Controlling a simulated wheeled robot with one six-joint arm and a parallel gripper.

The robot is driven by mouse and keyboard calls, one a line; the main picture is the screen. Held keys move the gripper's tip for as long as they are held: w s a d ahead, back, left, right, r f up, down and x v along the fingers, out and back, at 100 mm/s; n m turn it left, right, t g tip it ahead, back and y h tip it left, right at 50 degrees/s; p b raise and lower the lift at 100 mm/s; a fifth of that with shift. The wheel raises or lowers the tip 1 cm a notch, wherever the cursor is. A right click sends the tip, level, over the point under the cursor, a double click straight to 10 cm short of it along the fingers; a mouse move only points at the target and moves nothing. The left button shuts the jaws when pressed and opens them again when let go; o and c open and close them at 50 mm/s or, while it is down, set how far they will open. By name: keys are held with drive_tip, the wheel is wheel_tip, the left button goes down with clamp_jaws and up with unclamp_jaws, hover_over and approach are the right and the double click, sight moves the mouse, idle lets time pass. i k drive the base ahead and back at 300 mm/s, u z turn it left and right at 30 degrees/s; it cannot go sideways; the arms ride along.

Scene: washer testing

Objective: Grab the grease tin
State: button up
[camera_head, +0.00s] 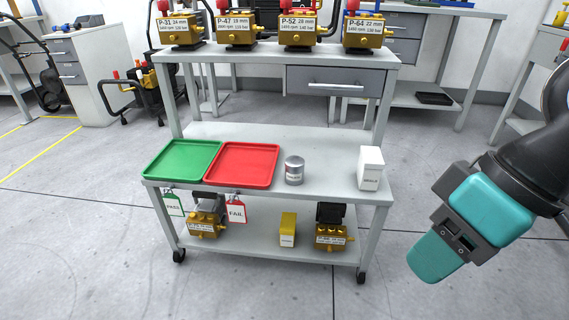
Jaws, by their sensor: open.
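The grease tin appears to be the small grey metal cylinder (294,172) with a pale label, its print too small to read. It stands upright on the middle shelf of the grey trolley (330,195), just right of the red tray. My gripper (432,260), with teal fingers, hangs at the right of the picture, beyond the trolley's right side. It is open, apart from the tin, and no object shows in it.
A green tray (181,160) and a red tray (242,164) lie left of the tin. A white box (371,168) stands to its right, with bare shelf between. Several yellow pumps (240,28) line the top shelf above. The floor right of the trolley is clear.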

sight(294, 165)
drive_tip(key=u, duration=0.45)
drive_tip(key=k, duration=0.55)
drive_tip(key=u, duration=1)
drive_tip(key=i, duration=1.4)
drive_tip(key=z, duration=0.5)
